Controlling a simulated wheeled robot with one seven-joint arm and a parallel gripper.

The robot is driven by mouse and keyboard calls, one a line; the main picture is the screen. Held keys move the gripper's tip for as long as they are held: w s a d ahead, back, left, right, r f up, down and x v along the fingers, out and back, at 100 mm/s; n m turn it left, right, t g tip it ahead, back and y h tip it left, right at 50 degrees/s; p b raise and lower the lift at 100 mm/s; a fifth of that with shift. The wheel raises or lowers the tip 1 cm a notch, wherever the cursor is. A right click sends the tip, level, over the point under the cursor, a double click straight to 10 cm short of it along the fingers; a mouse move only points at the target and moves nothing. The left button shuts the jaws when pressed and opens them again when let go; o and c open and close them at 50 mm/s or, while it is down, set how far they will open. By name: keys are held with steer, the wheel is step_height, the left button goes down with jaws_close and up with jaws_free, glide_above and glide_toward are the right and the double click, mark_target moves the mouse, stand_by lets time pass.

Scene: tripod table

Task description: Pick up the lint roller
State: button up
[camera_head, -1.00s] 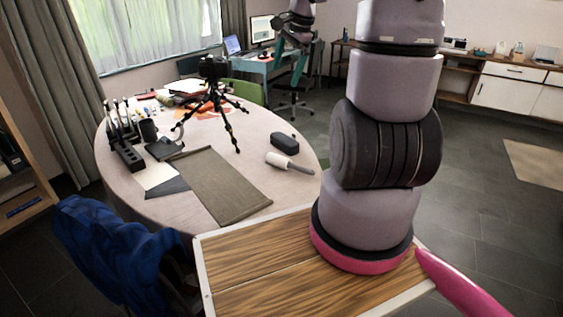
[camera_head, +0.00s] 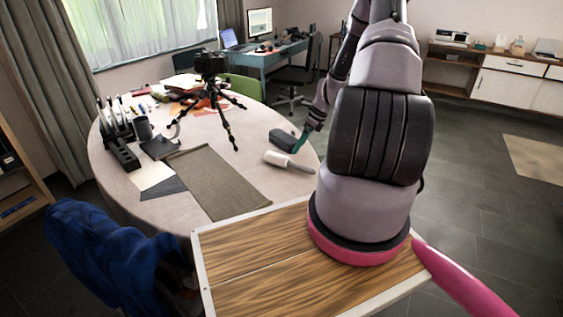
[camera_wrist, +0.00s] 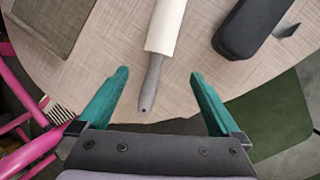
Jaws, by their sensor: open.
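The lint roller (camera_head: 288,161), with a white roll and grey handle, lies on the round table (camera_head: 235,190) near its right edge. In the wrist view the lint roller (camera_wrist: 166,28) runs from the top middle down to its handle end. My gripper (camera_head: 308,127) is in the air near the table's right edge. In the wrist view my open gripper (camera_wrist: 158,82) has its teal fingers on either side of the handle's end, with nothing held. The height between fingers and handle is hard to tell.
A dark case (camera_head: 284,141) lies close beside the lint roller; it also shows in the wrist view (camera_wrist: 250,25). A grey-brown mat (camera_head: 215,182) lies to the left. A tripod with a camera (camera_head: 212,85) stands further back. Bare tabletop surrounds the roller.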

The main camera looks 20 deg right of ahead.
mark_target(290, 161)
steer(key=x, duration=0.8)
steer(key=shift+a+f, duration=0.2)
steer(key=shift+a, duration=0.05)
steer(key=c, duration=1.5)
steer(key=shift+r, duration=5.05)
steer(key=shift+c, duration=0.2)
